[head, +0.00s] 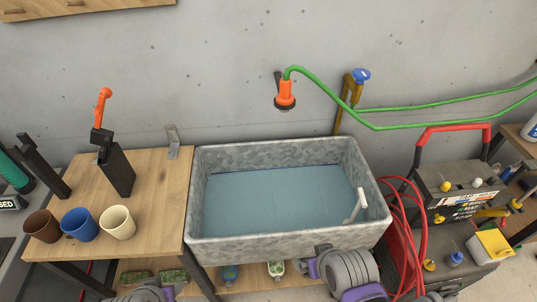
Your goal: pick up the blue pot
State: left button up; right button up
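The blue pot (80,224) stands upright on the wooden bench (165,200) at the left, near its front edge. It is a small open-topped pot between a brown pot (42,226) and a cream pot (117,222), very close to both. Nothing holds it. Parts of my arms show only at the bottom edge, below the bench and in front of the sink. I see no fingertips of my left or right gripper.
A grey stone-like sink (290,246) holding water is right of the bench. A black upright object (117,170) with an orange part stands behind the pots. A green hose (325,83) hangs above the sink. Red hose loops (420,230) and a toolbox (462,190) are right.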

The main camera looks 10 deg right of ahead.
aim_at(78, 223)
jog(key=u, duration=1.45)
jog(key=i+l+u, duration=0.2)
jog(key=i+l, duration=0.1)
jog(key=i, duration=0.1)
